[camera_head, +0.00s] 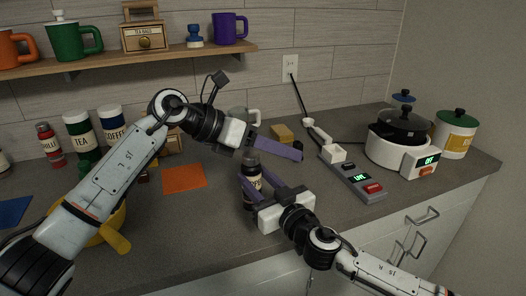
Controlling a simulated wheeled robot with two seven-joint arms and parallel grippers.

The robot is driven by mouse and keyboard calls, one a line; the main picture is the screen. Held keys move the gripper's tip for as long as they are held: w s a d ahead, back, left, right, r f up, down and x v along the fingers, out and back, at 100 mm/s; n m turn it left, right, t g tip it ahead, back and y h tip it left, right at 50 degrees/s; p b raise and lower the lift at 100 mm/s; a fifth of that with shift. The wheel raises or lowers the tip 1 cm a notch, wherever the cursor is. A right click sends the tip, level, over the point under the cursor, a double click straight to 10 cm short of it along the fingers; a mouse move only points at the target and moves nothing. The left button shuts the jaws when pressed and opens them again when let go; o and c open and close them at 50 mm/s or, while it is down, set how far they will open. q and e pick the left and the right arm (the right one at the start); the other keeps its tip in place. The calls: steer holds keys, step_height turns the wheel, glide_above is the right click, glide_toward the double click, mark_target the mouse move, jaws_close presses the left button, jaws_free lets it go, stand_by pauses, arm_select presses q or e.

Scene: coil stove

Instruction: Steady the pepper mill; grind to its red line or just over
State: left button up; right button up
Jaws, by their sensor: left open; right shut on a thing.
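The pepper mill, a dark jar-like body with a pale label (251,166), stands upright on the grey counter in the head view. My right gripper (255,180), coming from the lower right, has its purple fingers shut around the mill's body. My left gripper (294,152) is open and empty, its purple fingers pointing right, just above and to the right of the mill's top in the picture. A red line on the mill cannot be made out. The fingers hide part of the mill.
An orange mat (184,177) and yellow bowl (113,222) are left. The counter's front edge is close.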

mark_target(243, 157)
arm_select(q)
steer(key=a+f+t+h, duration=0.1)
steer(key=a+t, duration=0.1)
steer(key=a, duration=0.2)
steer(key=a+f+t+h, duration=0.1)
steer(key=a+f+t, duration=0.1)
steer(key=a+t, duration=0.1)
steer(key=a+f+t, duration=0.1)
steer(key=a+t, duration=0.1)
steer(key=a, duration=0.3)
steer(key=shift+w+a+f+h, duration=0.1)
steer(key=shift+w+f+h, duration=0.1)
steer(key=shift+h, duration=0.2)
steer(key=x, duration=1.1)
steer(key=shift+w+d, duration=0.3)
